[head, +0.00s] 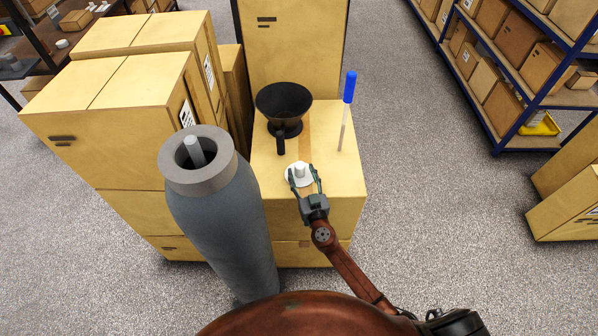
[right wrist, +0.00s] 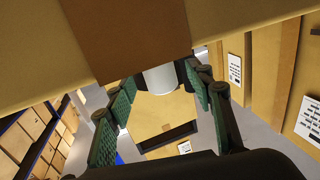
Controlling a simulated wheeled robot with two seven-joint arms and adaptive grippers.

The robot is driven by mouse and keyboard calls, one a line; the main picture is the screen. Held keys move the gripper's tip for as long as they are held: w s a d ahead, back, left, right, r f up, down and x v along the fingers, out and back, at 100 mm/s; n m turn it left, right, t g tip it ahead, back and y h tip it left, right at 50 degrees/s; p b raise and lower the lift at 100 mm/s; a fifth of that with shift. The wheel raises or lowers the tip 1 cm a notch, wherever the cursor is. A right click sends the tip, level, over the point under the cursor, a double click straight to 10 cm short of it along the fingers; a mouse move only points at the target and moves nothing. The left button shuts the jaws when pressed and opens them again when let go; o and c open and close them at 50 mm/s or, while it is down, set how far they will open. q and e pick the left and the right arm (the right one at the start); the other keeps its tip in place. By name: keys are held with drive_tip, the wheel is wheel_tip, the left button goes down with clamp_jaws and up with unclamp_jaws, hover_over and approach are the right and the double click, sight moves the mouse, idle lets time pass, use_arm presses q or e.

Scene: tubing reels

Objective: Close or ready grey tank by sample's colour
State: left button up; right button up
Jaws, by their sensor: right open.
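The grey tank (head: 222,225) stands upright at the left of the box stand. Its wide round mouth is open, and a pale grey rod (head: 196,152) shows inside. A white lid-like disc with a knob (head: 299,171) lies on the box top. My right gripper (head: 304,176) is open with its fingers around the knob. In the right wrist view, a white cylinder (right wrist: 160,79) shows between the green finger pads, with no clear contact. A thin stick with a blue top (head: 349,88) stands upright at the right of the box top. My left gripper is out of view.
A black funnel-shaped cup with a handle (head: 284,102) stands behind the white disc. The cardboard box stand (head: 335,192) carries these things. Stacked boxes (head: 112,95) rise at the left.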

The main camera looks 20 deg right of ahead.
drive_tip(key=w, duration=0.2)
drive_tip(key=shift+w+r, duration=0.1)
drive_tip(key=shift+w, duration=0.3)
drive_tip(key=c, duration=1.2)
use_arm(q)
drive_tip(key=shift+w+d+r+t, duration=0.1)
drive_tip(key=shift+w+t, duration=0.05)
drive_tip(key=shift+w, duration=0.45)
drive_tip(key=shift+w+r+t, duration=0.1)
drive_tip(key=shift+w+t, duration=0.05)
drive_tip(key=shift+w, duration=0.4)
use_arm(e)
drive_tip(key=shift+c, duration=0.2)
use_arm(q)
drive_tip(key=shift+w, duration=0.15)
